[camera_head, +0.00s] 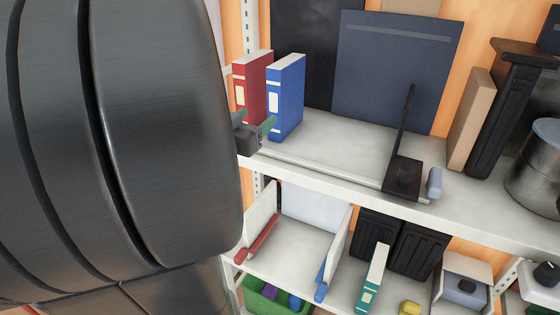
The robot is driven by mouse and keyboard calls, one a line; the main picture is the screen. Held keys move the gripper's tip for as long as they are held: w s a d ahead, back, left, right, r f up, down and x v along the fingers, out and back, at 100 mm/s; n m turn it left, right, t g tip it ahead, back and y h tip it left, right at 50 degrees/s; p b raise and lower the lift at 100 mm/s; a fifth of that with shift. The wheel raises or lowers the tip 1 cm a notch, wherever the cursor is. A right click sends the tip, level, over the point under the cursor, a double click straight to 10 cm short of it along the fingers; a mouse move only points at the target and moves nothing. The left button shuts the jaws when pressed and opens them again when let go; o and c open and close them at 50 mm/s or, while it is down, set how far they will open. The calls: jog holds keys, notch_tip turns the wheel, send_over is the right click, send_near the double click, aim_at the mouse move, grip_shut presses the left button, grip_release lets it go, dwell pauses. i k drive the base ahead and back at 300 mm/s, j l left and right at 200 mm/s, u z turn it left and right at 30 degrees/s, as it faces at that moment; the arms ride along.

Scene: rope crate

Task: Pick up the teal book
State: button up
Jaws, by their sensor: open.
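The teal book (372,281) stands upright on the lower shelf, its spine with a white label facing me, leaning slightly. It is right of a blue-edged divider and in front of black upright boxes. My gripper (255,121) shows small at the upper shelf, with green-tipped fingers spread open in front of the red binder (252,88) and the blue binder (287,98). It appears empty, and is up and left of the teal book, well apart from it. My dark arm hides the left of the view.
The upper shelf (325,150) holds a black bookend (403,178), a dark blue panel (393,70) and a metal pot (535,168). On the lower shelf are black boxes (418,249) and a yellow object (410,308). A green bin (268,297) sits lower left.

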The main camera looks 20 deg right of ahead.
aim_at(371, 285)
jog(key=z, duration=2.15)
jog(key=k+j+z, duration=0.2)
jog(key=z, duration=0.15)
jog(key=k+j+z, duration=0.1)
jog(key=j+z, duration=0.35)
jog(key=k+j+z, duration=0.1)
jog(key=j+z, duration=0.3)
jog(key=l, duration=0.1)
